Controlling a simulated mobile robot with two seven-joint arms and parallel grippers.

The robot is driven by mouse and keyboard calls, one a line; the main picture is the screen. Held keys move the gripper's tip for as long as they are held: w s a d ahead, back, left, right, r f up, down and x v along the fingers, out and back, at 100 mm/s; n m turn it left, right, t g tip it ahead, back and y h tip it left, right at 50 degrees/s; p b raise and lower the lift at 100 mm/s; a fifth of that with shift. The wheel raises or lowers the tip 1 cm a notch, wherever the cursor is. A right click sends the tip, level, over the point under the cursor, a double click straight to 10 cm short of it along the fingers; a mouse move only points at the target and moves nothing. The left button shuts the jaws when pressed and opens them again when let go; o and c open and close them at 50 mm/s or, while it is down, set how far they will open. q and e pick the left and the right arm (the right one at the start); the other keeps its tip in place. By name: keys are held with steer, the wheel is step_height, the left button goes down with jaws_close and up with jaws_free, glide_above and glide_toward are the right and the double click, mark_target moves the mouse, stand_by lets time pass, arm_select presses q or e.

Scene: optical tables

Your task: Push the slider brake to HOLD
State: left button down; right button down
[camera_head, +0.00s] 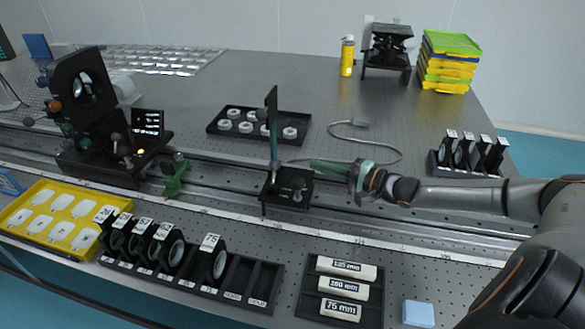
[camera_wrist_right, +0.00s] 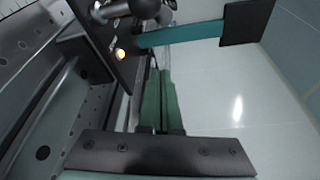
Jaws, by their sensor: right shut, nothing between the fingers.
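The slider (camera_head: 273,196) is a black carriage on the long rail, carrying an upright teal post (camera_head: 272,135) with a dark plate on top. Small metal knobs (camera_head: 297,185) stand on the carriage; I cannot tell which is the brake, or read a HOLD mark. My right gripper (camera_head: 313,163) is shut and empty, its green fingers pointing left at the carriage's right side. In the right wrist view the closed fingers (camera_wrist_right: 159,75) reach toward the black carriage plate (camera_wrist_right: 100,45), close to the post (camera_wrist_right: 182,35). Contact cannot be told.
A black tray of white rings (camera_head: 210,127) lies behind. A cable (camera_head: 400,152) curls behind my right gripper. Lens holders (camera_head: 165,250) and a yellow tray (camera_head: 15,222) line the front.

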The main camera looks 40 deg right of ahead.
mark_target(274, 172)
steer(key=x, duration=0.4)
steer(key=shift+w+a, duration=0.1)
steer(key=shift+w, duration=0.2)
steer(key=a, duration=0.2)
steer(key=shift+a+r+p, duration=0.3)
steer(key=shift+a, duration=0.05)
steer(key=shift+s+a, duration=0.1)
steer(key=shift+a, duration=0.25)
steer(key=shift+a+r, duration=0.1)
steer(key=shift+a, duration=0.25)
arm_select(q)
steer(key=shift+w+a+r, duration=0.1)
steer(key=shift+a+r, duration=0.1)
steer(key=shift+r, duration=0.2)
